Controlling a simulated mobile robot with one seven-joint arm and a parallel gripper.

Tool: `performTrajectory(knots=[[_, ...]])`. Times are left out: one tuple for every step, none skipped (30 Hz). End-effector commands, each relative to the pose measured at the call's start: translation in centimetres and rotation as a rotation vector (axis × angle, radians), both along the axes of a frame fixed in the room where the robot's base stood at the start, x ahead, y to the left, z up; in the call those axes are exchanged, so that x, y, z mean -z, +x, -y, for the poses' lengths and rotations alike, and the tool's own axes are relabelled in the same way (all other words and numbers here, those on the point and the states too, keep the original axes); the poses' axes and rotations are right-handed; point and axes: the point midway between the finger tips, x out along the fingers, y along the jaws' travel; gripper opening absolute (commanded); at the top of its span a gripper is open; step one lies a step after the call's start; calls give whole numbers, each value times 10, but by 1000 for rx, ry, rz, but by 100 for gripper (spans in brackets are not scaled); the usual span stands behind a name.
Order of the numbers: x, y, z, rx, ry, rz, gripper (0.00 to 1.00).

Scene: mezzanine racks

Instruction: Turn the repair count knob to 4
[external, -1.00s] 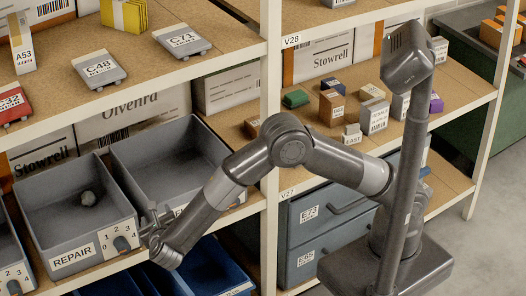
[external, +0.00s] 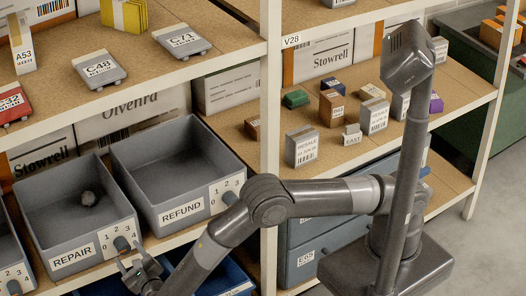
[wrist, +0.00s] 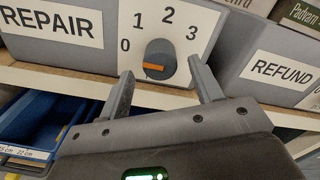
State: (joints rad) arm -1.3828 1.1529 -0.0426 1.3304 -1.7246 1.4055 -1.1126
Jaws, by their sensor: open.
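The REPAIR knob (wrist: 158,60) is a dark grey round dial with an orange mark, on a white plate (wrist: 180,18). Numbers 0, 1, 2 and 3 show around it in the wrist view; 4 is not visible there. The orange mark lies on the knob's lower left front; I cannot tell which number it points to. In the external view the knob (external: 121,243) sits on the front of the grey REPAIR bin (external: 42,231). My gripper (wrist: 160,67) is open, its fingers to either side of the knob in the picture; contact is not evident. My gripper (external: 131,257) is just below the knob externally.
A grey REFUND bin (external: 225,165) with its own dial stands to the right. Blue bins (wrist: 30,125) are below the shelf edge. A rack post (external: 270,100) stands right of the bins.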

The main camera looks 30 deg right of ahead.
Motion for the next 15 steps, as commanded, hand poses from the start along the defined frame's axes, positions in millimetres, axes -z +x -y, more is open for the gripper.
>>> performTrajectory(knots=[[0,9,1,2,1,0,59],[0,13,0,2,1,0,59],[0,18,0,2,1,0,59],[1,21,0,3,1,-1,59],[1,24,0,3,1,-1,59],[0,27,0,1,1,0,59],[0,28,0,0,1,-1,59],[0,30,0,0,1,-1,59],[0,31,-1,0,1,0,59],[0,31,-1,-1,1,0,59],[0,32,-1,-1,1,0,59],[0,32,-1,-1,1,0,59],[0,32,-1,-1,1,0,59],[0,32,-1,-1,1,0,59],[0,32,-1,0,1,0,59]])
